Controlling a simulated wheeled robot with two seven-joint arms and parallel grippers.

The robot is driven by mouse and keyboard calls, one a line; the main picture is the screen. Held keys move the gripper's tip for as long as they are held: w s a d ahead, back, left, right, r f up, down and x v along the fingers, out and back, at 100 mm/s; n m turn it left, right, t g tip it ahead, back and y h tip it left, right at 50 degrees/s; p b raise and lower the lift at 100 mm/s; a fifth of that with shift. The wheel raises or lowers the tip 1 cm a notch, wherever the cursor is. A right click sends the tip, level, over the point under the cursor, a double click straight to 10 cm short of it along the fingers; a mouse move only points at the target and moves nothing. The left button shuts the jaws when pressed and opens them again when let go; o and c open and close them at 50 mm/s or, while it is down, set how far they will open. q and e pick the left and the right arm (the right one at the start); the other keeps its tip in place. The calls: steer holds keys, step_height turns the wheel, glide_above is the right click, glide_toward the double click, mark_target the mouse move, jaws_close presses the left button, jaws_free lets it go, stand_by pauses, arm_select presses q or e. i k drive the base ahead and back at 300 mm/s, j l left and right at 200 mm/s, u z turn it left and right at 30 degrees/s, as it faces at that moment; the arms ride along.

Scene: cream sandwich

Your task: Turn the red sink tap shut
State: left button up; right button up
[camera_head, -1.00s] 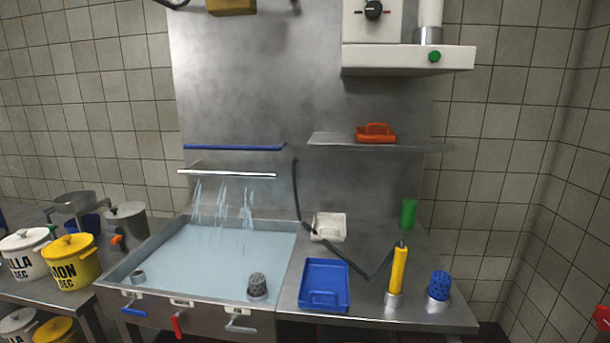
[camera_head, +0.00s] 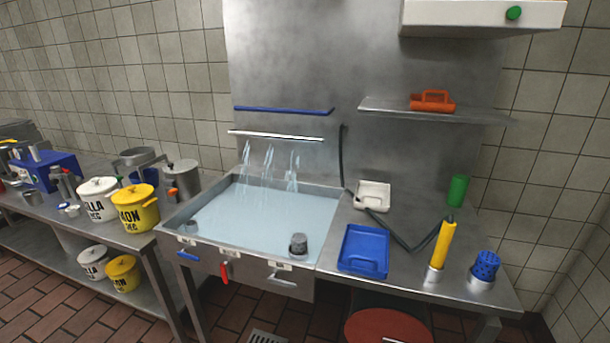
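The red sink tap (camera_head: 225,272) is a small lever on the front panel of the steel sink (camera_head: 212,258). It hangs down, slightly slanted, between a blue lever (camera_head: 188,257) on its left and a grey metal lever (camera_head: 282,281) on its right. Several streams of water (camera_head: 268,165) fall from the white spout bar (camera_head: 275,136) into the sink, which holds water. Neither of my grippers shows in the head view.
A steel counter with a blue tray (camera_head: 363,250), a yellow-handled sprayer (camera_head: 440,245) and a blue perforated cup (camera_head: 485,266) adjoins the sink on the right. A table with labelled pots (camera_head: 135,212) stands left. A round red object (camera_head: 388,328) is below the counter. Tiled floor (camera_head: 60,318) shows in front.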

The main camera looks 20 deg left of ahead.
mark_target(222, 266)
steer(key=u, duration=1.2)
